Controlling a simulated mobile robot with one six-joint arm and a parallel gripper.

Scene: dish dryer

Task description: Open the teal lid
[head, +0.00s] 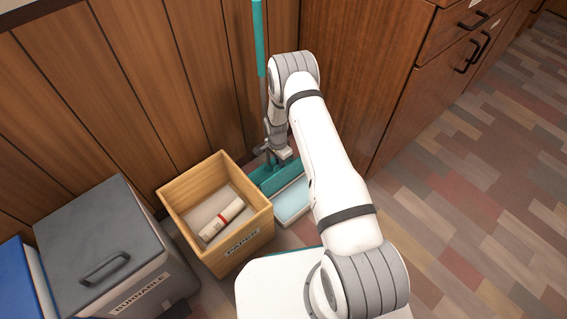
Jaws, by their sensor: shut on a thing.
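A teal dustpan-like thing (267,178) stands on the floor against the wood-panelled wall, with teal parts running to its right. I cannot tell which teal part is the lid. A tall pole (259,40), teal above and grey below, rises from it. A pale blue tray-like part (292,201) with a pale rim lies in front, partly hidden by my arm. My gripper (272,148) is low at the grey part of the pole, just above the teal parts. It appears shut on the pole; the contact is small and partly hidden.
A wooden box (244,245) with a white roll inside stands left of the tray. A grey-lidded bin (85,235) and a blue bin (14,285) stand farther left. A wooden cabinet (350,70) is close behind my arm. The floor at right is clear.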

